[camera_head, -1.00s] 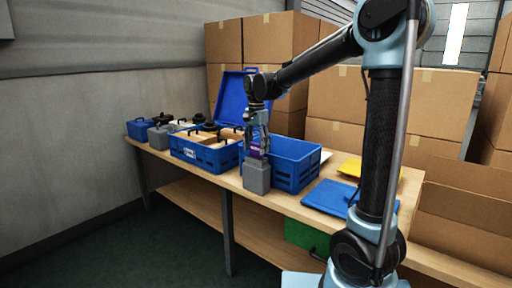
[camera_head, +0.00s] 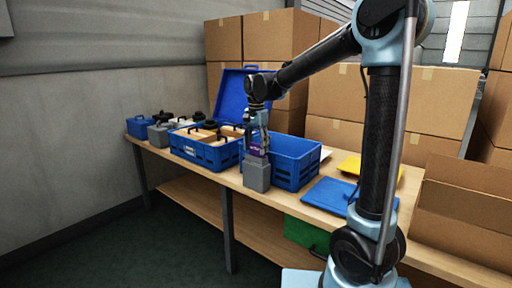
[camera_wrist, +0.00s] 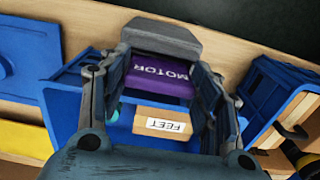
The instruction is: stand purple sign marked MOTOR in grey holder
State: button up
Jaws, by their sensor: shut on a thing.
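The purple sign (camera_wrist: 158,76), with MOTOR in white letters, is between the two fingers of my gripper (camera_wrist: 160,92) in the wrist view. The head view shows the sign (camera_head: 255,150) small and partly covered by my gripper (camera_head: 257,140). My gripper is shut on the sign. The grey holder (camera_head: 257,174) stands at the table's front edge, directly below the sign. In the wrist view the holder (camera_wrist: 161,38) meets the sign's edge; I cannot tell how deep the sign sits in it.
A blue crate (camera_head: 296,172) stands right behind the holder, with a block labelled FEET (camera_wrist: 162,124) inside. Another blue crate (camera_head: 205,155) holding several things stands to the left. Blue (camera_head: 330,195) and yellow (camera_head: 352,163) flat pieces lie to the right.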

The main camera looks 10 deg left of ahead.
jog(key=shift+f, duration=0.7)
dwell(1.3)
jog(key=o, duration=1.1)
jog(key=o, duration=0.5)
jog(key=shift+s+r, duration=0.1)
jog(key=shift+r, duration=3.4)
jog(key=shift+d, duration=0.1)
